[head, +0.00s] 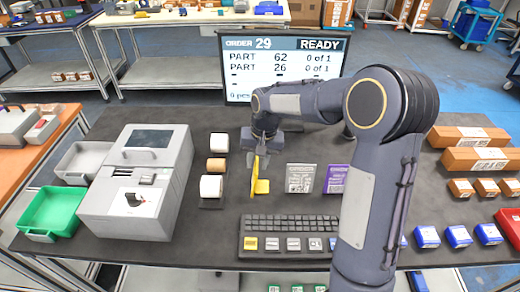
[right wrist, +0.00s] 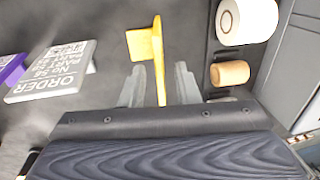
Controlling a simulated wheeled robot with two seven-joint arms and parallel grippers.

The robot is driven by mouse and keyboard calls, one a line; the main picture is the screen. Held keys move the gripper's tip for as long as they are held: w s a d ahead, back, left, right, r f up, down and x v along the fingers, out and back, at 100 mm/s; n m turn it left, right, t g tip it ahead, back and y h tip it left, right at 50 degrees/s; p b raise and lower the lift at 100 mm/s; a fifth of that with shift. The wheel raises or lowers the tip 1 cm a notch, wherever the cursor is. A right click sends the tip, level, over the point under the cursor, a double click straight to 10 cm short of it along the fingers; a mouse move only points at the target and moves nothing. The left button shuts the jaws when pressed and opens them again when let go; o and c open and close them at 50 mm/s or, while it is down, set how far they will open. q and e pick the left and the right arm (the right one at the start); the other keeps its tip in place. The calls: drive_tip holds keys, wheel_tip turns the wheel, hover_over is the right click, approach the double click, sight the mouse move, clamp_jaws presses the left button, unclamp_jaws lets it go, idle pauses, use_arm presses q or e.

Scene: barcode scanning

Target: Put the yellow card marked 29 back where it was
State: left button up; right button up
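The yellow card (head: 254,178) stands on the dark table left of the grey card, seen nearly edge-on, with a yellow foot to its right. Its number cannot be read. In the right wrist view the yellow card (right wrist: 158,62) shows as a thin edge with its foot to the left. My right gripper (head: 257,150) is over the card's top. Its two fingers, also in the right wrist view (right wrist: 160,88), are apart, one on each side of the card, with visible gaps. My left gripper is not in view.
A grey order card (head: 299,178) and a purple card (head: 335,179) stand to the right. Label rolls (head: 211,187) and a grey printer (head: 138,185) are to the left. A keyboard (head: 285,224) lies in front; a monitor (head: 284,66) reading "ORDER 29 READY" stands behind.

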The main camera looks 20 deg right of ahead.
drive_tip(key=s+d+r+n+t+y, duration=0.1)
drive_tip(key=s+r+t+y, duration=0.1)
drive_tip(key=s+r, duration=1)
drive_tip(key=s+a+f+n+t, duration=0.1)
drive_tip(key=s+a+f, duration=0.1)
drive_tip(key=s, duration=0.5)
drive_tip(key=s+a+f+n+t, duration=0.1)
drive_tip(key=s+f, duration=0.1)
drive_tip(key=s, duration=0.5)
drive_tip(key=shift+s+a+f+n+t, duration=0.2)
drive_tip(key=shift+a+f+n+t, duration=0.1)
drive_tip(key=shift+a+t, duration=0.1)
drive_tip(key=shift+s+d, duration=0.1)
